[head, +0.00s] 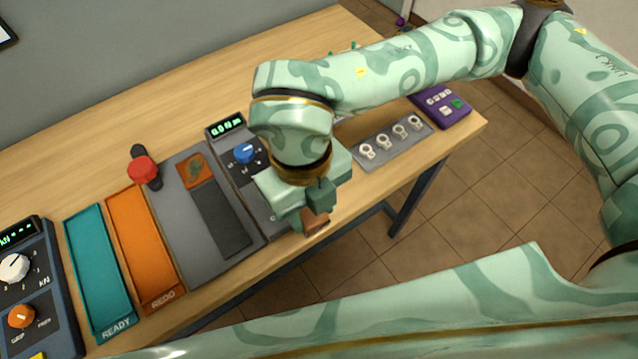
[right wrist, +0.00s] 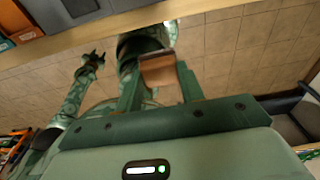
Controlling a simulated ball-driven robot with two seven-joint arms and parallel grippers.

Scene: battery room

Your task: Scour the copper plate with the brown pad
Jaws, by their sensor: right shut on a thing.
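The copper plate (head: 196,170), orange-brown with green tarnish, lies at the far end of a grey fixture (head: 178,218) on the bench, in the head view. My right gripper (head: 318,212) is shut on the brown pad (head: 315,224), to the right of the plate and apart from it, by the bench's front edge. The pad also shows between the fingers in the right wrist view (right wrist: 158,70). Most of the pad is hidden by the gripper in the head view. My left gripper (right wrist: 93,58) is small and dim in the right wrist view.
A dark strip (head: 220,222) lies on the fixture before the plate. A red knob (head: 143,170), an orange REDO tray (head: 143,250) and a teal READY tray (head: 98,270) stand to the left. A meter with a blue knob (head: 245,153) is beside the fixture; a ring-terminal plate (head: 390,143) lies right.

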